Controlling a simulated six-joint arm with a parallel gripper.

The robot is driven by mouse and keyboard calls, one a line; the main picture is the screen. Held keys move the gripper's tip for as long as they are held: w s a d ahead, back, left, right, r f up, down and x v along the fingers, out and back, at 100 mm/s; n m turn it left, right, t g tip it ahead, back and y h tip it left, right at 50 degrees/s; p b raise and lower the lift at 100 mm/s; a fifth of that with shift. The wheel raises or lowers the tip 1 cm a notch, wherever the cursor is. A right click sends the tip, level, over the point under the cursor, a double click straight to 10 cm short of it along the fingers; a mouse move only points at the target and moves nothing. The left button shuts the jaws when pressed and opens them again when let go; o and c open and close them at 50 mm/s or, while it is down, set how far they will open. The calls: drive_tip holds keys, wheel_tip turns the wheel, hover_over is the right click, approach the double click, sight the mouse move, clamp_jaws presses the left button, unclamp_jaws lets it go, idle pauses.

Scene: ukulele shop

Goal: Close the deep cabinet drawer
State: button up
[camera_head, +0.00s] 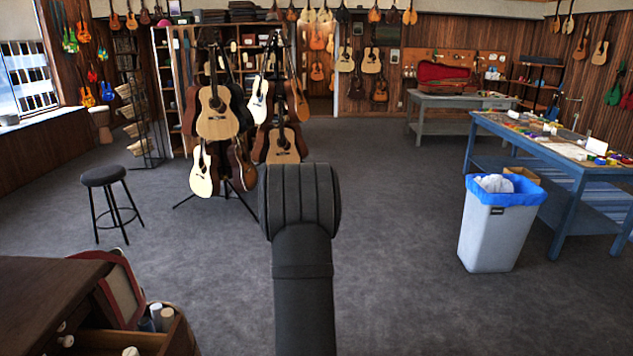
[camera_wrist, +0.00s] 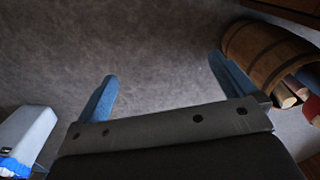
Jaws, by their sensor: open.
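The wooden cabinet (camera_head: 40,285) stands at the lower left of the head view. In the head view my arm hides the gripper.
A grey bin (camera_head: 497,230) with a blue liner stands at the right, beside a blue workbench (camera_head: 575,165). A black stool (camera_head: 105,180) is at the left, and a guitar stand (camera_head: 228,180) is farther back. Grey carpet between them is clear.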

drive_tip(key=shift+w+a+r, duration=0.1)
drive_tip(key=shift+a, duration=0.35)
